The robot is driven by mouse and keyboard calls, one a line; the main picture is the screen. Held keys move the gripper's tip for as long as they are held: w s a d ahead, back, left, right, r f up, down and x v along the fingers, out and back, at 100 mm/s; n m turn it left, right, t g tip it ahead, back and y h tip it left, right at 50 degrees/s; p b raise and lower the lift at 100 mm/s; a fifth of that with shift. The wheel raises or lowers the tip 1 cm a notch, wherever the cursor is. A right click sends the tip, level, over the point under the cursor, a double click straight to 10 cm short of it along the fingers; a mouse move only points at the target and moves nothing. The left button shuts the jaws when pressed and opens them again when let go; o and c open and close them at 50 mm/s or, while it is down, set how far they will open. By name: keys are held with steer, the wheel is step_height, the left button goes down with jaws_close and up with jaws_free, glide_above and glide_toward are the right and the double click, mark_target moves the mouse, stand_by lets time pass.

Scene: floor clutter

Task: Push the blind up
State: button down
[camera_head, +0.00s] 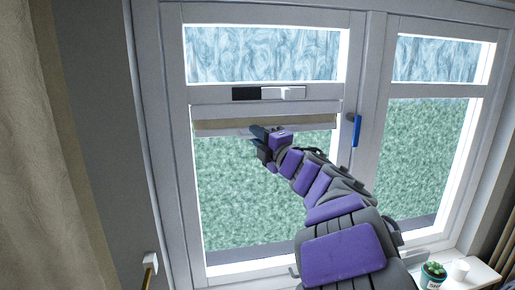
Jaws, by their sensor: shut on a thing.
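The blind (218,125) is a narrow beige strip with a pale lower edge, across the upper part of the left window's main pane. Most of the green pane below it is uncovered. My arm reaches up from the lower right, and my gripper (258,134) is at the blind's lower edge, near its middle. The gripper is shut on the blind's lower edge; its fingertips are small and dark here, and the arm hides part of the blind.
A black-and-white latch piece (268,94) sits on the crossbar above the blind. A blue window handle (355,130) is to the right. A potted cactus (433,274) and a white cup (459,270) stand on the sill. A beige curtain (40,150) hangs at left.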

steer(key=shift+r+p, duration=0.5)
steer(key=shift+r, duration=0.95)
steer(key=c, duration=1.2)
jaws_free()
steer(key=shift+o, duration=0.2)
steer(key=b+v, duration=0.3)
steer(key=v, duration=1.4)
steer(key=shift+f, duration=0.2)
steer(key=shift+d, duration=0.15)
